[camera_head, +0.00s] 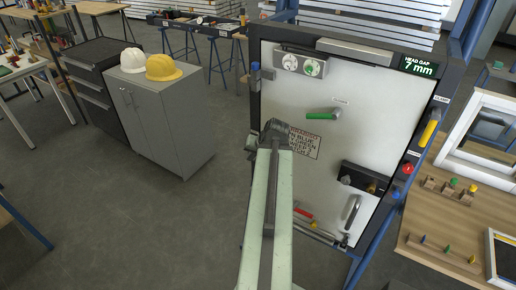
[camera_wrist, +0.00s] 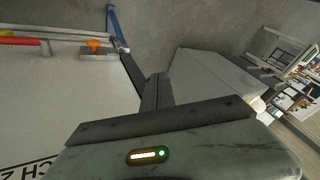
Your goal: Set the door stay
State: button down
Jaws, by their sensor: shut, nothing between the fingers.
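The white door panel (camera_head: 375,100) stands upright in a dark frame with blue posts. A low bar with a red and yellow piece (camera_head: 302,216) runs along the door's bottom, partly hidden by my arm; I cannot tell whether it is the stay. In the wrist view, an orange knob (camera_wrist: 95,44) on a small plate sits near the door edge, apart from my gripper. My gripper (camera_wrist: 157,92) is shut and empty, its dark fingers by the dark frame edge. In the head view its end (camera_head: 272,130) is in front of the door's left side, fingers unclear.
A green lever (camera_head: 322,114), a dark latch block (camera_head: 363,180) and a grey pull handle (camera_head: 351,212) are on the door. A sign reads "HEAD GAP 7 mm" (camera_head: 419,67). A grey cabinet (camera_head: 160,115) with two helmets stands left. A wooden bench (camera_head: 430,215) is right. Floor between cabinet and door is clear.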

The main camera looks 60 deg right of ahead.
jog(key=s+d+r+m+h, duration=0.1)
jog(key=s+d+r+m, duration=0.1)
jog(key=s+d, duration=0.3)
jog(key=shift+s+d, duration=0.3)
jog(key=shift+s, duration=0.85)
jog(key=shift+f, duration=0.15)
jog(key=w+d+f+b, duration=0.2)
jog(key=w+f+b, duration=0.5)
jog(key=w, duration=0.2)
jog(key=shift+w+f, duration=0.15)
jog(key=shift+f, duration=0.2)
